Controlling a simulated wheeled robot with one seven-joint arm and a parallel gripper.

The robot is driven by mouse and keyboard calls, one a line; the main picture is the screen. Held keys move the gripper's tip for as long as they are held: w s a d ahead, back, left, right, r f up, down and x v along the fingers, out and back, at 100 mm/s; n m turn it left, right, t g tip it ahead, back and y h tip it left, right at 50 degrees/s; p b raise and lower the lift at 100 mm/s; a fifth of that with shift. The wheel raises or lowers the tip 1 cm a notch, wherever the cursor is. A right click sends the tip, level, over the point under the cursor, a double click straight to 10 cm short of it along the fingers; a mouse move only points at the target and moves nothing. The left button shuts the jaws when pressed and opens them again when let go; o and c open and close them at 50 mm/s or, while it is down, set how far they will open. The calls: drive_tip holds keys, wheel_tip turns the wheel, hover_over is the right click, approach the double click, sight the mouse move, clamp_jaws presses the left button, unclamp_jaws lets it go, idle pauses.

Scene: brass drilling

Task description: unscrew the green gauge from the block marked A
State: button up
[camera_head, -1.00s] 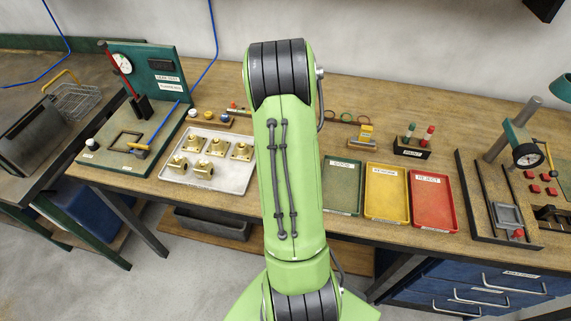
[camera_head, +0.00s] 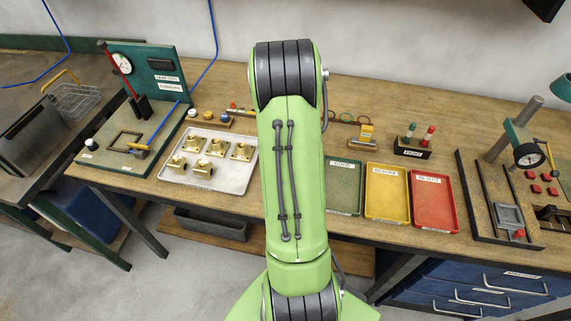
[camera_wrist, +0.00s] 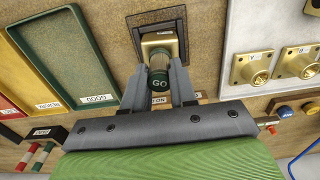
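In the wrist view the green gauge (camera_wrist: 160,79), marked GO on its end, stands in a square brass block (camera_wrist: 158,45) held in a dark frame. Letters A and B show at two other brass blocks: one by A (camera_wrist: 252,69) and one by B (camera_wrist: 300,62), both in the pale tray. In the head view my arm hides the gauge, its block and my gripper.
The pale tray (camera_head: 231,186) holds several brass fittings. Green (camera_head: 343,207), yellow (camera_head: 387,216) and red (camera_head: 434,226) trays lie right of my arm. A red-and-green plug stand (camera_head: 411,153) is behind them.

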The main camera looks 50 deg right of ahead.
drive_tip(key=shift+c, duration=1.1)
drive_tip(key=n, duration=0.4)
drive_tip(key=n+b, duration=0.1)
drive_tip(key=n, duration=0.3)
drive_tip(key=shift+n, duration=0.4)
drive_tip(key=n, duration=0.4)
drive_tip(key=shift+r, duration=0.1)
drive_tip(key=o, duration=0.8)
drive_tip(key=shift+c, duration=0.2)
